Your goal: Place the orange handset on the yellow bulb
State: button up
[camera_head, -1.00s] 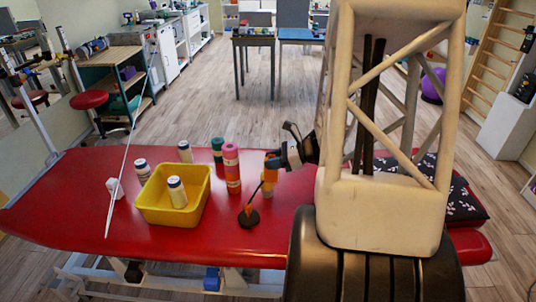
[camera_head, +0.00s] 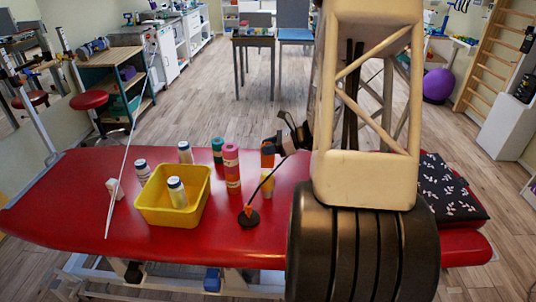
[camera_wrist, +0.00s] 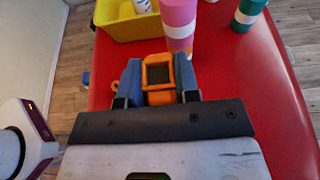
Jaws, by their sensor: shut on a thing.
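My gripper (camera_wrist: 158,82) is shut on the orange handset (camera_wrist: 158,72), a squarish orange piece with a dark face, between its two blue-grey fingers. In the head view the handset (camera_head: 267,153) hangs at the gripper's left side, above the red table. A pale yellow upright piece (camera_head: 266,184), which seems to be the yellow bulb, shows directly below the handset. I cannot tell whether the two touch. The bulb is not discernible in the wrist view.
A pink and orange cylinder (camera_head: 232,168) stands close left of the handset, a green one (camera_head: 217,150) behind it. A black disc with an orange cone (camera_head: 248,215) and a thin dark curved line is in front. A yellow bin (camera_head: 153,215) and several bottles are left.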

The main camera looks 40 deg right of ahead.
jog(key=shift+w+d, duration=0.2)
jog(key=shift+w, duration=0.05)
jog(key=shift+w+f, duration=0.1)
jog(key=shift+f, duration=1.7)
jog(key=shift+f, duration=0.15)
jog(key=o, duration=1)
